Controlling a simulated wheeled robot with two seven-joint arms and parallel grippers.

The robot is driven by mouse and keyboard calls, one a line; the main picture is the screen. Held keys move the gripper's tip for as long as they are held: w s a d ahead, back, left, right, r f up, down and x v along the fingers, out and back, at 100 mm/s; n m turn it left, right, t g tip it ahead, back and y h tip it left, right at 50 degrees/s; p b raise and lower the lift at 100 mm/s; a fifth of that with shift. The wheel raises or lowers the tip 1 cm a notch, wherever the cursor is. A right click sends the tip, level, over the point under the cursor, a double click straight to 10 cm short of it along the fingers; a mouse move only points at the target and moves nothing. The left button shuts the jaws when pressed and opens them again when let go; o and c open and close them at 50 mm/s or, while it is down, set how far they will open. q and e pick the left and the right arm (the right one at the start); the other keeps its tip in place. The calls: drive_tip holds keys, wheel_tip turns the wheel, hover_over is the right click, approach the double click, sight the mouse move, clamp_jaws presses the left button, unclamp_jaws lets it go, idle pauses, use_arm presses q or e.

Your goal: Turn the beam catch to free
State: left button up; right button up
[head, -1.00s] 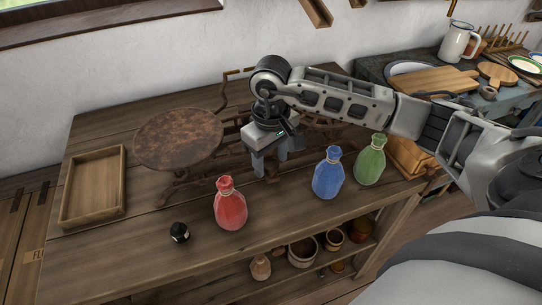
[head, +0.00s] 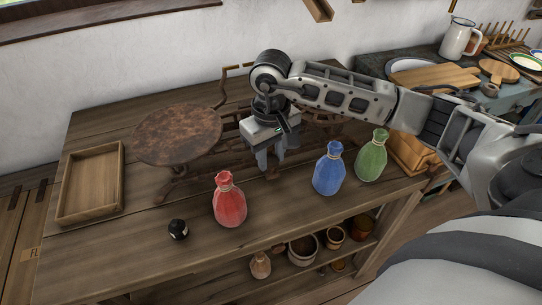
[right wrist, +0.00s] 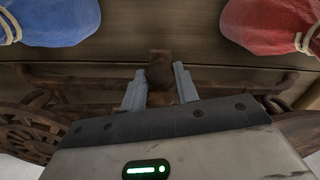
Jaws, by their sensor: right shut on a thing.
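A rusty balance scale stands on the wooden table, with its round left pan (head: 178,134) clear in the head view and its right side partly behind my right arm. The beam catch (right wrist: 160,72) is a dark brown knob at the scale's front middle, seen in the right wrist view. My right gripper (head: 271,160) points down at the scale's middle. In the right wrist view, its two grey fingers (right wrist: 159,84) stand on either side of the knob and are shut on it. The head view hides most of the catch behind the gripper. My left gripper is not in view.
A red bag (head: 229,203), a blue bag (head: 328,173) and a green bag (head: 371,158) stand along the table's front. An empty wooden tray (head: 91,207) lies at the left. Pots fill the shelf below.

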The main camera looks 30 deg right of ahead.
sight(271, 159)
drive_tip(key=m+b, duration=0.2)
drive_tip(key=m, duration=0.2)
drive_tip(key=shift+f+b, duration=0.1)
drive_tip(key=shift+b, duration=0.3)
drive_tip(key=shift+m+b, duration=0.8)
drive_tip(key=shift+m, duration=0.9)
drive_tip(key=o, duration=1)
drive_tip(key=shift+c, duration=0.2)
drive_tip(key=shift+r, duration=0.2)
wheel_tip(271, 159, up, 16)
drive_tip(key=p, duration=0.1)
drive_tip(key=shift+f, duration=0.1)
